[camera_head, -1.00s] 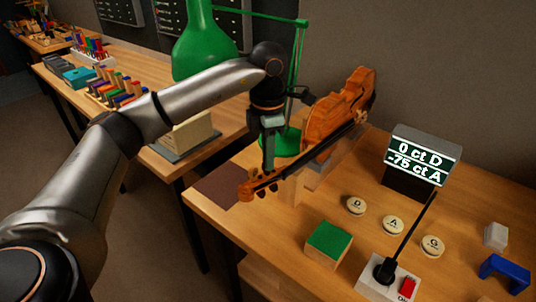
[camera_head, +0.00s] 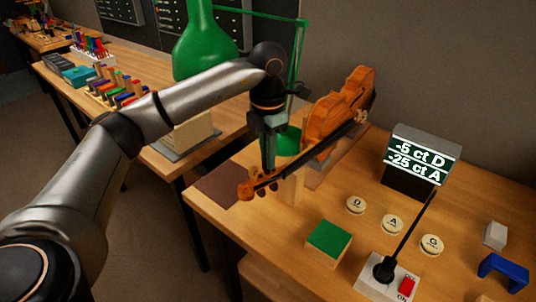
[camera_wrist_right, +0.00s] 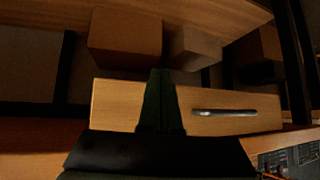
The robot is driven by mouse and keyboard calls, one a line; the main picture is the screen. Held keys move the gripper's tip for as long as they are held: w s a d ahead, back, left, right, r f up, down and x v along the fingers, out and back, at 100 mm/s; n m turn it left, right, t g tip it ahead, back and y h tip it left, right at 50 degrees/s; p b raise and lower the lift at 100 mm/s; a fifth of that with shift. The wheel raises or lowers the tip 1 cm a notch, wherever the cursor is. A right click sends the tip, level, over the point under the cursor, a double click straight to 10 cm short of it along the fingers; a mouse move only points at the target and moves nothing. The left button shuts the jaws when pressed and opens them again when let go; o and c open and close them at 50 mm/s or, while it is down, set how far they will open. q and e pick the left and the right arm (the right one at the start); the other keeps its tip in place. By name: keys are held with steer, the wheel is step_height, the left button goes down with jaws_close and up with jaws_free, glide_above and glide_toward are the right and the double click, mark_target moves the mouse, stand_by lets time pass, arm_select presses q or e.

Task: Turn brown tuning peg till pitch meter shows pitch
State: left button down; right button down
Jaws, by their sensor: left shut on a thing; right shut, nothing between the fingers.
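The orange-brown violin (camera_head: 338,103) lies tilted on a wooden stand, its neck and scroll (camera_head: 246,190) toward the front left. My left gripper (camera_head: 268,168) points down at the pegbox and is shut on a tuning peg. The fingers hide that peg, so its colour cannot be told. The pitch meter (camera_head: 424,152) reads "-5 ct D" and "-25 ct A" in white on a dark screen. My right gripper (camera_wrist_right: 160,100) shows in the right wrist view, shut and empty, in front of a wooden drawer with a metal handle.
Round buttons D (camera_head: 356,204), A (camera_head: 392,224) and G (camera_head: 432,244) lie on the bench. Nearby are a green-topped block (camera_head: 329,241), a switch box with a black rod and red switch (camera_head: 407,286), and a blue bracket (camera_head: 503,270).

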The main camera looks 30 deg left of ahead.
arm_select(q)
steer(key=c, duration=0.9)
jaws_free()
steer(key=shift+r, duration=0.1)
step_height(320, 180, up, 6)
steer(key=shift+f, duration=0.25)
step_height(320, 180, up, 7)
steer(key=shift+f+p, duration=0.1)
steer(key=shift+p, duration=0.75)
